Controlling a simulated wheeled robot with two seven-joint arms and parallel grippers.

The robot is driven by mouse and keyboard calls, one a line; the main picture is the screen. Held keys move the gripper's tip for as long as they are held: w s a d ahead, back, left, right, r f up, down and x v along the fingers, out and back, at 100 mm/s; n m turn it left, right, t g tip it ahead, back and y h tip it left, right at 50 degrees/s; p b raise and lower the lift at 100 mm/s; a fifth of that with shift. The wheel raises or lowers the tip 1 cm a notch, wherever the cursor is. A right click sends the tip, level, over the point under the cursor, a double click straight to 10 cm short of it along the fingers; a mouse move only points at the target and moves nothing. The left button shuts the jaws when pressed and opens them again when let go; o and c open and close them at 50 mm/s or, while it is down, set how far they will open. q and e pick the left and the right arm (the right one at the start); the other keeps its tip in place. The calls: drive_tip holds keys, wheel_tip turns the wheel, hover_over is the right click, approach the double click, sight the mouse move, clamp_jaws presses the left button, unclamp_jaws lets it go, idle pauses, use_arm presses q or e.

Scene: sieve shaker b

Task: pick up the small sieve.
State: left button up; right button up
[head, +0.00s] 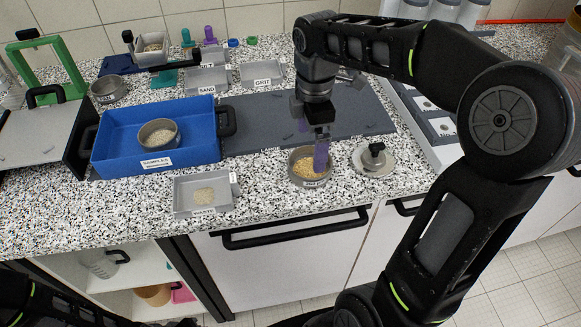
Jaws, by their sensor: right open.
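A small round metal sieve or pan (298,173) with tan grains in it stands on the speckled counter, right of centre. It has a label on its front that I cannot read. My right gripper (320,157) points down over it, with its purple fingertips at or just inside the right part of its rim. The fingers are seen nearly edge-on, so the gap between them is hidden; the gripper is open. I cannot tell whether they touch the wall. A similar round pan (159,143) with pale grains sits in the blue tray. My left gripper is out of view.
The blue SAMPLES tray (190,154) stands to the left, and a shallow grey tray (228,196) with grains lies nearer. A round lid with a black knob (374,162) is close on the right. A dark grey mat (262,112) and SAND and GRIT trays are behind.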

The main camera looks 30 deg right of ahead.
sight(310, 170)
drive_tip(key=shift+d+m, duration=0.1)
drive_tip(key=shift+m, duration=0.2)
drive_tip(key=shift+f, duration=1.35)
drive_tip(key=shift+f+p, duration=0.6)
drive_tip(key=shift+f, duration=2)
